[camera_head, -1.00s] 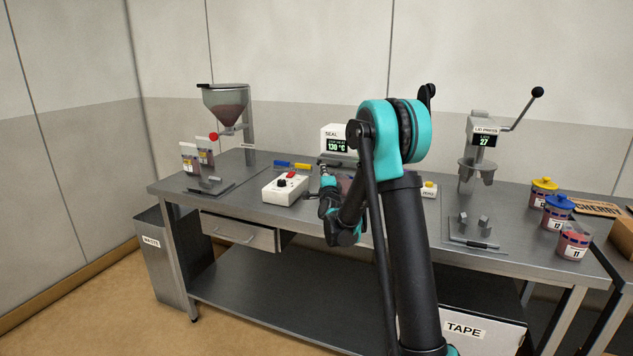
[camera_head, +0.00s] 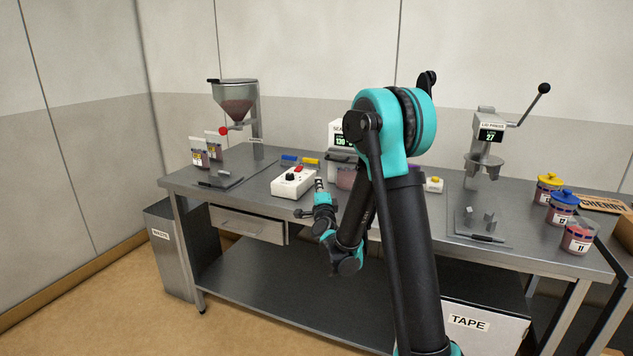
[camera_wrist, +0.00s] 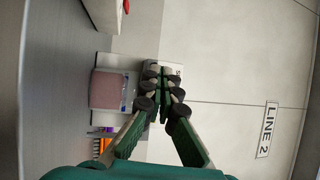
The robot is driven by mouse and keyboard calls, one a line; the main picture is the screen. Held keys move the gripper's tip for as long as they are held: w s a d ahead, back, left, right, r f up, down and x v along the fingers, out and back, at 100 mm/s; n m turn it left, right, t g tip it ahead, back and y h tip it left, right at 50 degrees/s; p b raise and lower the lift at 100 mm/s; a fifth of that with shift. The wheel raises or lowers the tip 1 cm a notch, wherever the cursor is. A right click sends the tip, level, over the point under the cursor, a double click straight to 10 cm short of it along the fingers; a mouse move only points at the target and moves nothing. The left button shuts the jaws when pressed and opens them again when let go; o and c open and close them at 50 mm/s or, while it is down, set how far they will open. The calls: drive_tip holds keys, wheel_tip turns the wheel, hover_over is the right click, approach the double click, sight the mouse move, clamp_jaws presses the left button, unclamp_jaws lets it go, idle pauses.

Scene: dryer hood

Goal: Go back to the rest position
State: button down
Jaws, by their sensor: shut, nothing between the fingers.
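My gripper (camera_head: 318,184) is at the front edge of the steel workbench (camera_head: 390,205), just right of the white control box in the head view. Behind the fingers are a white machine (camera_wrist: 172,72) with a partly hidden label and a pinkish container (camera_wrist: 108,90).
The bench holds a hopper (camera_head: 237,100), a white control box (camera_head: 293,182) with a red switch, a sealer (camera_head: 338,140) partly hidden by my arm, and a lid press (camera_head: 487,140). Lidded jars (camera_head: 562,207) stand at right. A waste bin (camera_head: 172,250) stands left. The floor at front left is clear.

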drive_tip(key=s+d+f+n+g, duration=0.5)
drive_tip(key=s+f, duration=0.1)
drive_tip(key=s, duration=0.7)
drive_tip(key=s+d+f+n+g+h, duration=0.1)
drive_tip(key=s+d+f+n+g, duration=0.4)
drive_tip(key=s, duration=0.9)
drive_tip(key=s+d+f+n+g, duration=0.5)
drive_tip(key=s+f+n+g, duration=0.1)
drive_tip(key=s, duration=0.7)
drive_tip(key=shift+s+d+f+n, duration=0.4)
drive_tip(key=shift+f+n, duration=0.1)
drive_tip(key=shift+f, duration=0.35)
drive_tip(key=c, duration=2.2)
unclamp_jaws()
